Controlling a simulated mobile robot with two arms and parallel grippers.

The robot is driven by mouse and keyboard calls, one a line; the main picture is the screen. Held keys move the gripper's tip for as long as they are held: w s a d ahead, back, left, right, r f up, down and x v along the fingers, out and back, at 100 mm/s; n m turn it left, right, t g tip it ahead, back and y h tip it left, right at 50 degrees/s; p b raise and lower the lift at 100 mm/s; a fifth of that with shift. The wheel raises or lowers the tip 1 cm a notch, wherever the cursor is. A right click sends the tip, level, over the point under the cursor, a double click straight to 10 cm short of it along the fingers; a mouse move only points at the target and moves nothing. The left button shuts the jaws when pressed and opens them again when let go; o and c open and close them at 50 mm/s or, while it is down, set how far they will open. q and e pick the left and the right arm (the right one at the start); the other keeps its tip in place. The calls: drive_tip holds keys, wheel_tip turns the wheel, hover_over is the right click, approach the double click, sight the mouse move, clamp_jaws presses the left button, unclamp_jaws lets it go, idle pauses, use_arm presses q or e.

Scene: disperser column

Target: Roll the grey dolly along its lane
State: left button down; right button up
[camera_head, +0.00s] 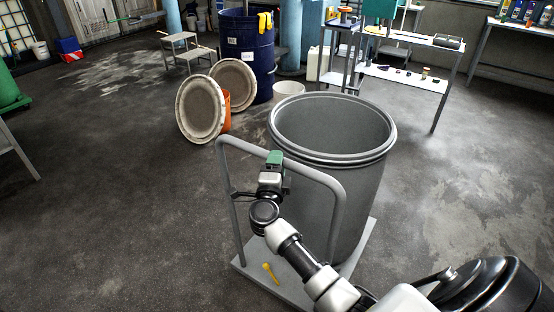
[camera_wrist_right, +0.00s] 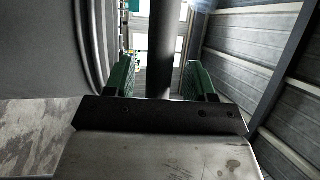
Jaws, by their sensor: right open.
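The grey dolly has a flat platform (camera_head: 258,272) and a bent tube handle (camera_head: 318,172). A large grey open drum (camera_head: 340,200) stands on the platform, behind the handle. My right gripper (camera_head: 274,158) is at the handle's top bar, with its green fingers overlapping the bar. In the right wrist view the fingers (camera_wrist_right: 160,85) stand apart, and the bar (camera_wrist_right: 161,45) runs between them with gaps on both sides. How deep the bar sits between them I cannot tell. My left gripper is out of view.
A yellow object (camera_head: 269,272) lies on the platform. Two round lids (camera_head: 200,110) lean by an orange bucket (camera_head: 226,112) behind, near a dark blue drum (camera_head: 247,60). A bench (camera_head: 405,88) stands back right. Open concrete floor lies left and right of the dolly.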

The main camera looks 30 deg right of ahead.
drive_tip(key=shift+x, duration=0.85)
drive_tip(key=shift+c, duration=0.5)
clamp_jaws()
